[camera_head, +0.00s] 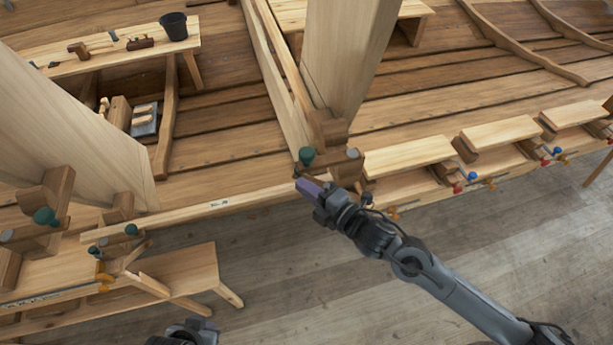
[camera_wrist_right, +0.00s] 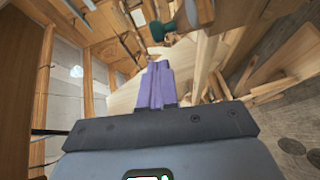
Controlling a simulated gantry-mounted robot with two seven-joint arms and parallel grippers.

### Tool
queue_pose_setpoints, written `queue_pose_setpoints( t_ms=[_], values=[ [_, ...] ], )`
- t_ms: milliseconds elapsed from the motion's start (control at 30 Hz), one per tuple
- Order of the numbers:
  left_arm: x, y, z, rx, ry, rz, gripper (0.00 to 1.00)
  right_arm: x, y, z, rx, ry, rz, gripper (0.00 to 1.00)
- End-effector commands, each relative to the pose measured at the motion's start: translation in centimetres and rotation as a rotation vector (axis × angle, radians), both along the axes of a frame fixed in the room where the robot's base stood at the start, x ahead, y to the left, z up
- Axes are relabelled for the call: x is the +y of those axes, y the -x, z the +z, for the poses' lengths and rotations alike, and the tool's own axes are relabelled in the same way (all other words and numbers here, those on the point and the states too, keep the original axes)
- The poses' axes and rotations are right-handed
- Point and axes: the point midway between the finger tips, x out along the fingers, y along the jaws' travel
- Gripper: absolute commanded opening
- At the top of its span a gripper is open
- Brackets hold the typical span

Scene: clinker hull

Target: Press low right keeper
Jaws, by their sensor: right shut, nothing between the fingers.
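A wooden block fitting with a green knob (camera_head: 306,156) and a pale round peg end (camera_head: 352,153) sits at the right end of a long light plank (camera_head: 220,204); I take this as the low right keeper, though no label confirms it. My right gripper (camera_head: 309,187), with purple fingers, is shut and empty just below this fitting. In the right wrist view the shut fingers (camera_wrist_right: 157,85) point toward the green knob (camera_wrist_right: 157,30); contact cannot be told. My left gripper (camera_head: 188,332) shows only partly at the bottom edge, its fingers unclear.
Another fitting with a green knob (camera_head: 46,216) stands at the left, and a smaller green knob (camera_head: 131,230) sits near the plank's left part. Two broad upright boards rise behind. A low bench (camera_head: 180,270) stands below the plank. Grey floor lies open at lower right.

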Motion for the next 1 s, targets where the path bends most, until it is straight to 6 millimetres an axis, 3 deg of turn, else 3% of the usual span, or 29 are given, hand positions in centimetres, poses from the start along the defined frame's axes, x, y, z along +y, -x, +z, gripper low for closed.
queue_pose_setpoints(
  t_ms=[300,1000],
  values=[
    [0.2,0.0,0.8,0.000,-0.008,-0.006,0.00,0.0,-2.1,-0.4,0.001,0.000,0.002,0.00],
    [0.1,0.0,0.4,-0.001,-0.004,-0.003,0.00,0.0,-2.5,-0.5,0.002,-0.001,-0.046,0.00]
  ],
)
